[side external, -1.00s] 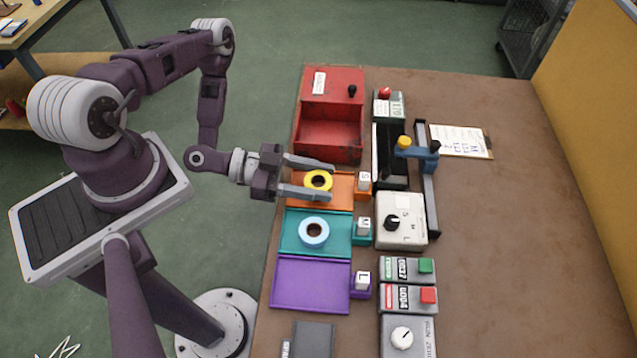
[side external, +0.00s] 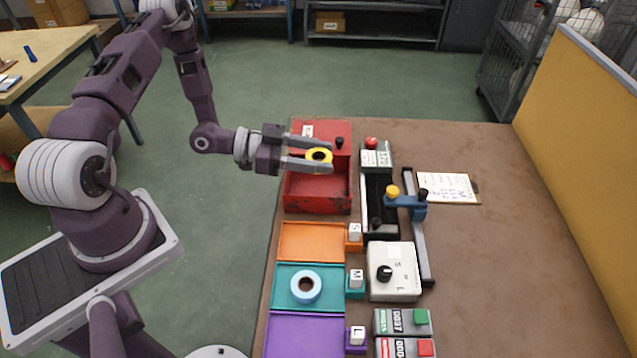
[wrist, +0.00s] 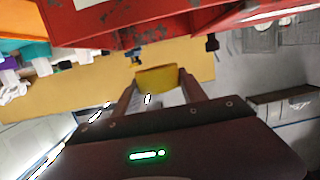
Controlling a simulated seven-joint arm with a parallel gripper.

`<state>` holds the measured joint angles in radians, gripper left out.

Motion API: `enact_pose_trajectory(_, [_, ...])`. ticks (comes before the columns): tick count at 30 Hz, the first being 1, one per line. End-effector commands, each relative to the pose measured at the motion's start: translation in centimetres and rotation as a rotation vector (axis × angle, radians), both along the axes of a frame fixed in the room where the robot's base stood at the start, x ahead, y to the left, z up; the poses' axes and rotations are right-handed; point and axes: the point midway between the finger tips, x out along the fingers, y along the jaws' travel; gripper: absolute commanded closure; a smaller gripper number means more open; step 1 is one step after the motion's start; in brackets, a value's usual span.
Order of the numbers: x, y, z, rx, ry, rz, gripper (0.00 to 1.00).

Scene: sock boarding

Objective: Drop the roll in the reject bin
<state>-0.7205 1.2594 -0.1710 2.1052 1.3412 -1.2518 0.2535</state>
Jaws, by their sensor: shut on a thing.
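A yellow roll (side external: 319,155) with a dark core is held between the fingers of my gripper (side external: 310,155), which is shut on it. In the side view the roll appears over the red bin (side external: 318,205), near the bin's box part with the black knob. The roll also shows between the fingertips in the wrist view (wrist: 157,78). The red bin's edge shows at the top of the wrist view (wrist: 130,30). The bin's open compartment looks empty. How high the roll is above the bin cannot be told exactly.
An empty orange tray (side external: 311,241) lies in front of the bin. A teal tray (side external: 278,286) holds a light-blue roll (side external: 306,286), and a purple tray (side external: 303,338) is nearer. A black rail device with a blue arm (side external: 408,207) stands to the right.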

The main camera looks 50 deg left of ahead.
Motion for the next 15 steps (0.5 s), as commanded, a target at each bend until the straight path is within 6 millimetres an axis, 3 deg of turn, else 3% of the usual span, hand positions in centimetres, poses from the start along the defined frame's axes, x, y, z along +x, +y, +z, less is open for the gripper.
enact_pose_trajectory(9, [-0.1,0.0,-5.7,-0.001,-0.001,0.0,0.9])
enact_pose_trajectory(15, [-0.1,0.0,-6.0,0.0,-0.001,0.0,0.9])
